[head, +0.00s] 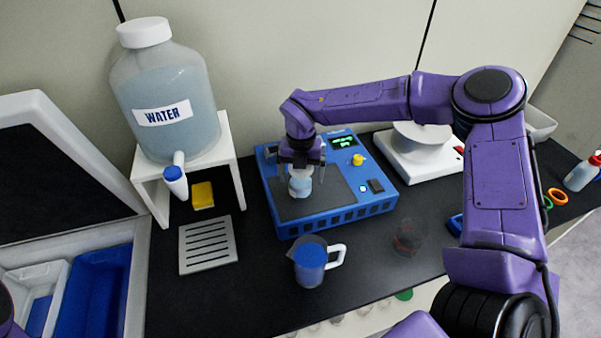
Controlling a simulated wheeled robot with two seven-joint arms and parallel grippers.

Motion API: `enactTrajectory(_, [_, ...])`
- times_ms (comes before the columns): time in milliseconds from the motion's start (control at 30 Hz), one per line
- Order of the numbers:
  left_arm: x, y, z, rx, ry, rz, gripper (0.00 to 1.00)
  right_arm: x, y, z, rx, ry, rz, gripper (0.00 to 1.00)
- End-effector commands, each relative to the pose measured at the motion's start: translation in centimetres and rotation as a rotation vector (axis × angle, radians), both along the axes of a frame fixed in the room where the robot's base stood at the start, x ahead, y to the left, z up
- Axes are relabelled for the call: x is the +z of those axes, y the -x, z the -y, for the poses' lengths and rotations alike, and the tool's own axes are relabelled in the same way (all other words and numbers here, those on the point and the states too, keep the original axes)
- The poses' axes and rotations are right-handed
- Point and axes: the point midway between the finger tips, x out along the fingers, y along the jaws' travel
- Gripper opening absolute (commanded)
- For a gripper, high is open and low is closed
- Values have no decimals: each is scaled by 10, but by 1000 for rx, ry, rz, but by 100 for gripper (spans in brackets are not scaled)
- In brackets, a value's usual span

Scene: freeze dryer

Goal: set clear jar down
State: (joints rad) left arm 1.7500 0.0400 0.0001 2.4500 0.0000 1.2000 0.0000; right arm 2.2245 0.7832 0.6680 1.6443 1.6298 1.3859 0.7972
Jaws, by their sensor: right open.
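The clear jar (300,184) stands upright on the dark top plate of the blue freeze dryer machine (338,214). It looks whitish and partly see-through. My right gripper (301,168) points straight down over the jar, with its open fingers at either side of the jar's upper part. Whether the fingers touch the jar is too small to tell. My left gripper is out of view; only a bit of purple shows at the lower left edge.
A blue jug (310,264) and a clear glass (408,238) stand in front of the machine. A water tank (165,95) on a white stand is at left, near a slotted drip tray (208,245). A white device (420,155) stands behind at right.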

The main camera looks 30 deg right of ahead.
Motion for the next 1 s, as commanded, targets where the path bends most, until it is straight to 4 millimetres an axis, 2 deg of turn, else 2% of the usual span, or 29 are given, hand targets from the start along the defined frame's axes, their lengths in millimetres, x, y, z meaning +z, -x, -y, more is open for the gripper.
enactTrajectory(67, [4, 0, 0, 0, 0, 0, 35, 5, 0, 0, 0, 0, 1, 96])
enactTrajectory(167, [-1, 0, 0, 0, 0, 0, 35, 15, -1, 0, 0, 0, 5, 96])
enactTrajectory(400, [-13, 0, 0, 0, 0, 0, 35, 76, -1, 0, 0, 1, 6, 96])
enactTrajectory(600, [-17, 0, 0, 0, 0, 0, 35, 113, -1, 0, -1, 0, 2, 96])
enactTrajectory(733, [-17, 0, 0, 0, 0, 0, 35, 123, 0, 0, 0, 0, 0, 96])
enactTrajectory(1000, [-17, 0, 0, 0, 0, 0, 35, 124, 0, 0, 1, 1, 0, 96])
